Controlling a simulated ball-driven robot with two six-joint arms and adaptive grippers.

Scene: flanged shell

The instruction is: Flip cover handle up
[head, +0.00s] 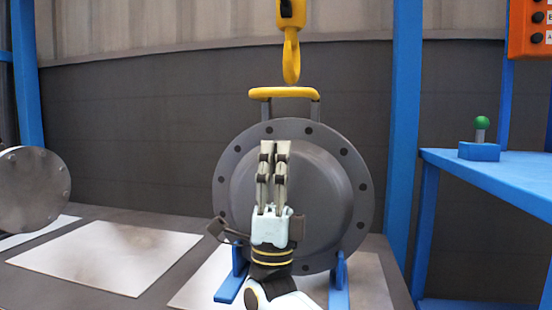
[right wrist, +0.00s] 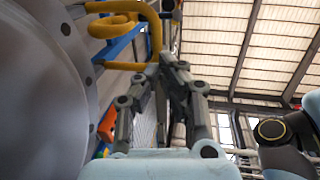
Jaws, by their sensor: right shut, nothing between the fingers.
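The round grey flanged cover (head: 340,165) stands upright on blue supports in the middle of the head view. Its yellow-gripped handle (head: 270,93) rises above the top rim on two grey posts. The handle also shows in the right wrist view (right wrist: 155,38), beyond my fingertips. My right gripper (head: 275,148) is shut and empty, in front of the cover's face with its fingers pointing up, below the handle. It hides part of the cover's middle. In the right wrist view the gripper (right wrist: 172,65) has the cover close on its left. My left gripper is not in view.
A yellow crane hook (head: 291,55) hangs just above the handle; whether they touch I cannot tell. A second grey disc (head: 30,190) stands at left. Pale sheets (head: 105,257) lie on the dark table. A blue bench (head: 500,175) with a green-knobbed lever (head: 481,124) is at right.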

